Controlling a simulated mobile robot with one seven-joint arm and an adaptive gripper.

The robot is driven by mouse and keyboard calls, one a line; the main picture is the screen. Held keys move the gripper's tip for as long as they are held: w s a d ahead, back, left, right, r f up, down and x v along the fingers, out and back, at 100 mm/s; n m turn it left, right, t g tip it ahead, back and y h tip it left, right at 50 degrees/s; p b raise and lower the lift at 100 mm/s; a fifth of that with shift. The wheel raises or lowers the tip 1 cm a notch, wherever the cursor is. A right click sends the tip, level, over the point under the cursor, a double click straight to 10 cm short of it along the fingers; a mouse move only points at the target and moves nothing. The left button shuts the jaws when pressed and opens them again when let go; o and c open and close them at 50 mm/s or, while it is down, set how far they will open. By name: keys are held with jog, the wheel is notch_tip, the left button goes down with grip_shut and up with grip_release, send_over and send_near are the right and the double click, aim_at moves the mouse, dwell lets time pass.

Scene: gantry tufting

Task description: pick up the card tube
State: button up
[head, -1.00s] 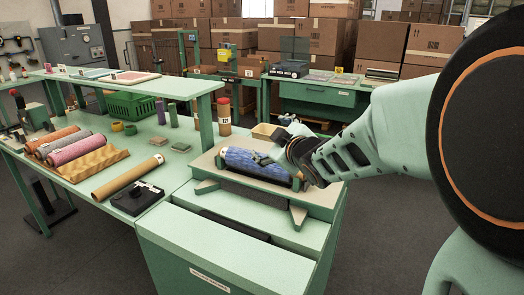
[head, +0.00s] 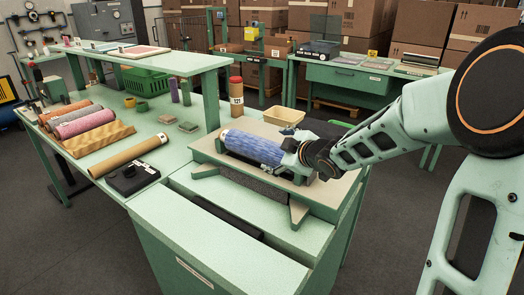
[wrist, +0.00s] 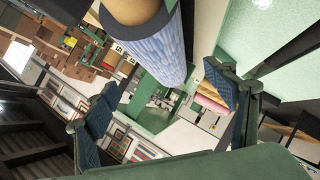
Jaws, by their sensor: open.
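A plain brown card tube (head: 128,157) with a white label at one end lies on the green bench in the head view. My gripper (head: 290,152) is well to its right, at the right end of a blue roll (head: 252,146) on a low stand. In the wrist view, my gripper (wrist: 165,105) is open, its dark ridged fingers wide apart with nothing clasped. The blue roll (wrist: 158,45) shows above the gap, with a tan round end. I cannot tell whether the gripper touches the roll; its right end is hidden by the gripper in the head view.
A black box (head: 132,177) lies just in front of the brown tube. An upright labelled tube (head: 236,93) and a tan tray (head: 285,117) stand behind the blue roll. A raised shelf (head: 140,62) spans the bench.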

aim_at(263, 149)
jog(key=b+x, duration=0.1)
jog(key=x, duration=0.8)
jog(key=shift+w+a+f+b, duration=0.1)
jog(key=shift+a+f+b, duration=0.1)
jog(key=shift+b, duration=0.1)
jog(key=c, duration=1.4)
